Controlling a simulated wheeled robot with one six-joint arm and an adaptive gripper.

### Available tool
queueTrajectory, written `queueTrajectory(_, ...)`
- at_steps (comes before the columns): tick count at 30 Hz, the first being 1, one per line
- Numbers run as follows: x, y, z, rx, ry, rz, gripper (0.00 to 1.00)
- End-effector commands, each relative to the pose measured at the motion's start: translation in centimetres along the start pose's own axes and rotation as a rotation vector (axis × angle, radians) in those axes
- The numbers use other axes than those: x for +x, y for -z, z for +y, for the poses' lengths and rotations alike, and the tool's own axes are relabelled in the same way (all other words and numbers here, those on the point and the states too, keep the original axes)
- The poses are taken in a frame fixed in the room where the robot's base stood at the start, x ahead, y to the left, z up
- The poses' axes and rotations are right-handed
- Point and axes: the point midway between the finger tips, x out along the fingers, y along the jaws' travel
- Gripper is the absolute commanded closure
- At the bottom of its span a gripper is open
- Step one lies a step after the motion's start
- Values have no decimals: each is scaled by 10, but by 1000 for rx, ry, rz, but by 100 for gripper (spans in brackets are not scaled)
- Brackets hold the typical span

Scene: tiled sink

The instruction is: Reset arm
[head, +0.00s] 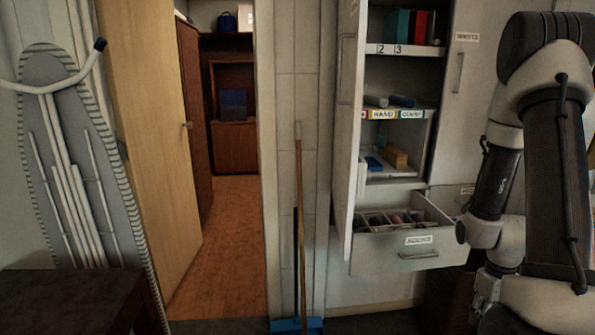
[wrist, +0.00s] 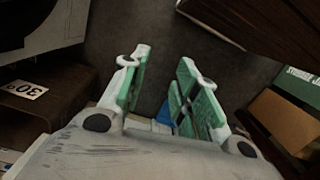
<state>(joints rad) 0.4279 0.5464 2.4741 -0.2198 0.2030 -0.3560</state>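My arm (head: 550,150) stands folded at the right of the head view, in front of the cabinet. My gripper (wrist: 163,62) shows in the wrist view with its two green-padded fingers apart. Dark grey floor shows between the fingertips, and nothing is held there. A small blue thing lies in the picture between the lower parts of the fingers; I cannot tell what it is. In the head view I cannot make out the fingers.
An open cabinet drawer (head: 395,262) juts out left of my arm. Shelves above hold boxes. A broom (head: 300,220) leans on the wall by an open doorway (head: 232,190). An ironing board (head: 65,150) stands at the left. A brown box (wrist: 285,120) is right in the wrist view.

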Motion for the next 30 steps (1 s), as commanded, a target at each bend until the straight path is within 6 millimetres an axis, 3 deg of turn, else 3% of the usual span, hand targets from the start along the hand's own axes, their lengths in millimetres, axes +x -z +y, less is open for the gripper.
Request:
queueTrajectory(1,-30,-4,-6,56,-7,-19,70)
queueTrajectory(6,-116,-32,-40,237,-7,-78,70)
queueTrajectory(15,-232,-74,-106,326,1,28,70)
queueTrajectory(24,-307,-81,-142,204,-21,375,70)
queueTrajectory(30,-326,-83,-152,154,-24,468,70)
